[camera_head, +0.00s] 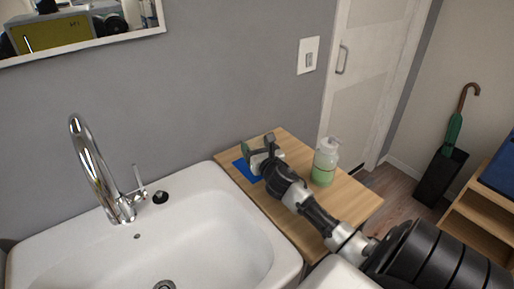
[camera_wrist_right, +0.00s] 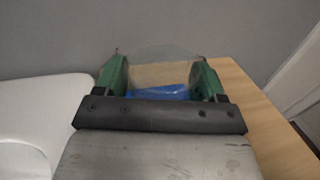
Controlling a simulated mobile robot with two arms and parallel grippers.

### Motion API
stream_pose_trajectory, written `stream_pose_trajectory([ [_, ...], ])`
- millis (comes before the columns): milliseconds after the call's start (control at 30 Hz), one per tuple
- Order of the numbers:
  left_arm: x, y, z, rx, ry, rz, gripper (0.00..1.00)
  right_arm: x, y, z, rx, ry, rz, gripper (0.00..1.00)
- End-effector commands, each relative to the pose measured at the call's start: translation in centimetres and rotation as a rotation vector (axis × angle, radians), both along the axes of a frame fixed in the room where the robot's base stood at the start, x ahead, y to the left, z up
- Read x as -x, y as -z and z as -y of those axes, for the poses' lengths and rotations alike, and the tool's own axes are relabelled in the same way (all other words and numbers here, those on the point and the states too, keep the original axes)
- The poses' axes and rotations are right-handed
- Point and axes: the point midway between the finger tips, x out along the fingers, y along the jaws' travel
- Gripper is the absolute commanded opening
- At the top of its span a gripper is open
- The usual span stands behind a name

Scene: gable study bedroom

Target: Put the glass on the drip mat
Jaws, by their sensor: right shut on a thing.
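The drip mat (camera_head: 241,168) is a flat blue sheet on the wooden counter by the wall. It also shows in the right wrist view as a blue patch (camera_wrist_right: 160,93) beyond the gripper. My right gripper (camera_head: 258,146) is over the mat, and its arm hides part of it. In the right wrist view my right gripper (camera_wrist_right: 160,80) has its green-padded fingers shut on the clear glass (camera_wrist_right: 160,57), one on each side. The glass is see-through, and I cannot tell whether its base touches the mat. My left gripper is not in view.
A soap bottle (camera_head: 325,161) with green liquid stands on the wooden counter (camera_head: 353,197), right of my arm. A white sink (camera_head: 200,235) with a chrome tap (camera_head: 95,165) lies to the left. The grey wall is close behind the mat.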

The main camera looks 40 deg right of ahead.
Motion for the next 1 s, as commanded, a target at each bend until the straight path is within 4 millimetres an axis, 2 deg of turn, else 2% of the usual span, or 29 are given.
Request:
stream_pose_trajectory([
  [267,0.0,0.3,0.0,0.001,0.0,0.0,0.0,0.0,0.3,0.0,0.0,0.0,0.001,0.38],
  [300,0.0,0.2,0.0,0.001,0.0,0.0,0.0,0.0,0.2,0.0,0.0,0.0,0.001,0.75],
  [433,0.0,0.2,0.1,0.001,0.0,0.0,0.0,0.0,0.2,0.0,0.0,0.0,0.0,0.95],
  [800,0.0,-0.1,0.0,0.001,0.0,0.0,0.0,0.2,-0.2,0.0,0.001,0.0,0.0,0.96],
  [1000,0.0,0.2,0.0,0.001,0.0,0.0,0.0,3.0,0.0,-1.0,0.003,-0.001,-0.002,0.96],
])
